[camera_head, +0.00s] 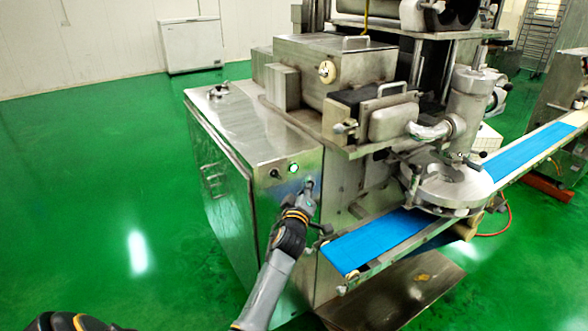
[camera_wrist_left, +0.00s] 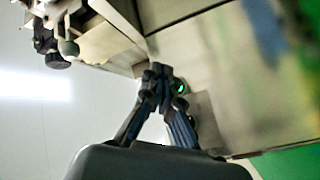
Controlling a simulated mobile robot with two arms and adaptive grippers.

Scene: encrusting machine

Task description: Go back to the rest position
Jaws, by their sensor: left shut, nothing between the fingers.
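In the head view the green-lit button (camera_head: 293,168) sits just above and left of the gripper, beside a dark knob (camera_head: 275,173). I cannot tell whether the fingertips touch the panel. My right gripper does not show.
A blue conveyor belt (camera_head: 375,240) sticks out right of my left arm, above a steel plate (camera_head: 395,292) low near the floor. The green floor (camera_head: 90,170) is open on the left. A white chest freezer (camera_head: 190,45) stands at the back wall.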

